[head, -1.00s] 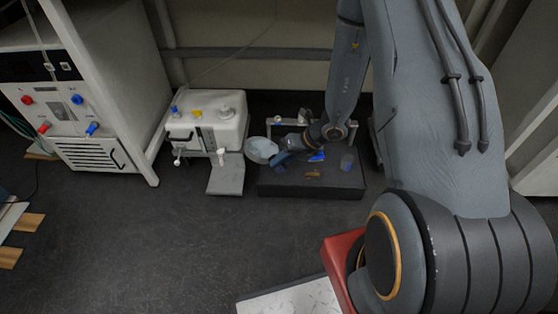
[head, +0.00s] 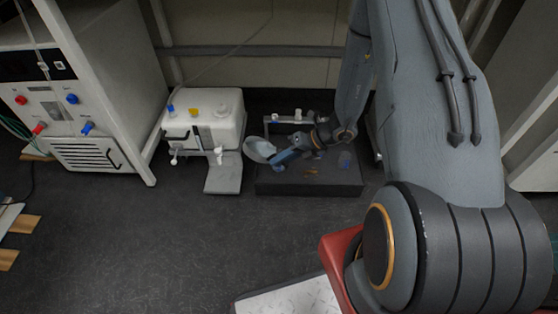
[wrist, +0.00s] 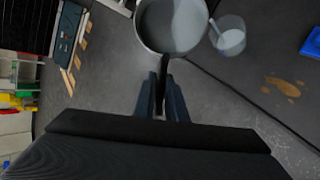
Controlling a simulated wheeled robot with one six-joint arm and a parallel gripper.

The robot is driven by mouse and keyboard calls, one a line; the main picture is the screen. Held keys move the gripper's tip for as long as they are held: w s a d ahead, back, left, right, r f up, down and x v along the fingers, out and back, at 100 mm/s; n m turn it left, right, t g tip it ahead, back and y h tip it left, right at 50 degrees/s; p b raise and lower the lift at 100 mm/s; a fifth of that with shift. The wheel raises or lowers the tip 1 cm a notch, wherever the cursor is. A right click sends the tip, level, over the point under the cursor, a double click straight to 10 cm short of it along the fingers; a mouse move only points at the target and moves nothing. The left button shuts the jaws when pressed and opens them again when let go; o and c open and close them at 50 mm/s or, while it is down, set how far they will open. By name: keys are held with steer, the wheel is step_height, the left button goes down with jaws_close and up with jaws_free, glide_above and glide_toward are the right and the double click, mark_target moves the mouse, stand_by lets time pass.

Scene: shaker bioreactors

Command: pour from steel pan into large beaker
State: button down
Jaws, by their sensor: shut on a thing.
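The steel pan (wrist: 172,24) is held out in front of my gripper (wrist: 162,100), which is shut on its dark handle (wrist: 162,73). In the head view the pan (head: 260,149) is tilted at the left edge of the black platform, with my gripper (head: 285,157) to its right. A lighter grey patch shows inside the pan; I cannot tell if it is liquid. A clear beaker (wrist: 231,41) with pale contents and a light rod-like shape stands just right of the pan in the wrist view. In the head view it is mostly hidden by my gripper.
The low black platform (head: 310,183) carries a brown stain (wrist: 283,86), a blue item (wrist: 313,42) and a small bluish vessel (head: 345,160). A white device (head: 205,120) stands left of it. A cabinet (head: 85,110) is further left. The floor in front is clear.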

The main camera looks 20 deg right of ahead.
steer(key=shift+w+d+f+y+b, duration=0.1)
steer(key=shift+d+f+y+b, duration=0.15)
steer(key=shift+d+y+b, duration=0.25)
steer(key=shift+d+f+m+y+b, duration=0.2)
steer(key=shift+m+y+b, duration=0.15)
steer(key=shift+y, duration=0.25)
steer(key=shift+w+d+f+m+y+b, duration=0.1)
steer(key=shift+d+m+y+b, duration=0.1)
steer(key=shift+d+y+b, duration=0.45)
steer(key=shift+w+d+f+m+y+b, duration=0.15)
steer(key=shift+d+y+b, duration=0.15)
steer(key=shift+y+b, duration=0.65)
stand_by(0.5)
steer(key=shift+w+d+f+m+y+b, duration=0.2)
steer(key=shift+d+y+b, duration=0.3)
steer(key=shift+b, duration=0.6)
steer(key=shift+s+d+f+m+y+b, duration=0.15)
steer(key=shift+d+m+y+b, duration=0.15)
steer(key=shift+y+b, duration=0.6)
steer(key=shift+w+d+f+m+y+b, duration=0.25)
steer(key=shift+d+b, duration=0.25)
steer(key=shift+b, duration=0.85)
steer(key=shift+d+f+m+t+y+b, duration=0.15)
steer(key=shift+d+m+y+b, duration=0.1)
steer(key=shift+y+b, duration=0.35)
steer(key=shift+d+f+m+t+y+b, duration=0.15)
steer(key=shift+d+y+b, duration=0.1)
steer(key=shift+b, duration=0.55)
